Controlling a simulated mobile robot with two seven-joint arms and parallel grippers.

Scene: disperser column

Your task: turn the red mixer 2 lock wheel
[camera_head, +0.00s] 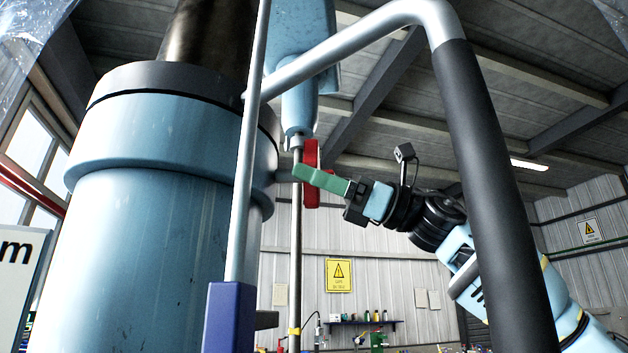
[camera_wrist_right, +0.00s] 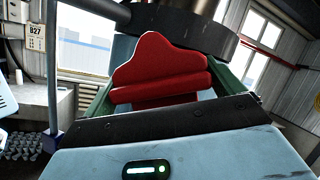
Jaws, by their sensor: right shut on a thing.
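The red lock wheel (camera_head: 311,185) stands edge-on beside the blue column in the head view, next to a thin vertical rod. My right gripper (camera_head: 305,174) reaches in from the right, its green fingers at the wheel's middle. In the right wrist view the red wheel (camera_wrist_right: 162,75) fills the space between the green fingers (camera_wrist_right: 240,82), and the gripper is shut on it. Part of the wheel is hidden behind the fingers in the head view. My left gripper is in neither view.
The large blue column (camera_head: 150,220) fills the left. A grey and dark tubular frame (camera_head: 490,180) crosses in front of my right arm. A blue-based post (camera_head: 229,315) stands in front of the column. A shelf (camera_head: 360,323) with bottles is far behind.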

